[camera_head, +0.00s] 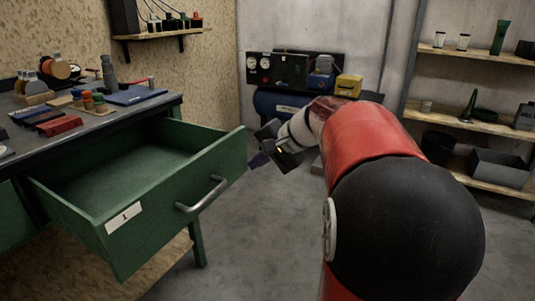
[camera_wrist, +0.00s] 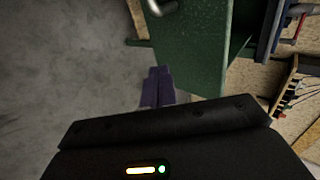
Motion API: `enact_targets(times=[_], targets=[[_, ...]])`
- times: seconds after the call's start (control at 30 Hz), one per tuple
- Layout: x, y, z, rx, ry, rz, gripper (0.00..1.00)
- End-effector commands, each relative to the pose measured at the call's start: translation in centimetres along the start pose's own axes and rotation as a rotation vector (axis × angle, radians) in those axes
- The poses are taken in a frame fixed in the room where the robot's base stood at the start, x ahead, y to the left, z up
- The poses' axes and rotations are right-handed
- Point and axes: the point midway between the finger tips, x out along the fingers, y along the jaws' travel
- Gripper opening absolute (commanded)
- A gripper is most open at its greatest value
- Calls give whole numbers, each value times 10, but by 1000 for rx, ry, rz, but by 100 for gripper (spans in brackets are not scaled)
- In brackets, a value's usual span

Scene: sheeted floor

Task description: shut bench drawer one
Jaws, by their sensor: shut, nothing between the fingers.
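The green bench drawer (camera_head: 170,205) with a label "1" (camera_head: 124,217) stands pulled far out from the workbench, and its inside looks empty. Its metal bar handle (camera_head: 203,195) is on the front face. My gripper (camera_head: 257,160) is just right of the drawer front's far end, apart from the handle. In the wrist view its dark purple fingers (camera_wrist: 158,72) are together with nothing between them. The green drawer front (camera_wrist: 190,35) is beyond them, with a bit of the handle (camera_wrist: 160,6) at the top edge. I cannot tell whether the fingers touch the drawer.
The workbench top (camera_head: 150,109) holds bottles, a red box (camera_head: 59,127) and a blue case (camera_head: 133,95). A compressor (camera_head: 280,103) stands at the back wall. Shelves (camera_head: 470,122) with pots and boxes are on the right. Grey floor (camera_head: 240,240) before the drawer is clear.

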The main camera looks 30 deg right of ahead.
Motion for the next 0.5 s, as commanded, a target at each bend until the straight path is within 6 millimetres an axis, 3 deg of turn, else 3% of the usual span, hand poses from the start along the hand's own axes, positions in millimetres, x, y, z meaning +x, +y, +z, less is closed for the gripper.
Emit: enact_targets(times=[0.17,0.3,0.5], targets=[[37,-2,1,-2,-3,2,0],[50,-18,1,-3,-2,1,0],[60,-27,0,-2,0,0,0]])
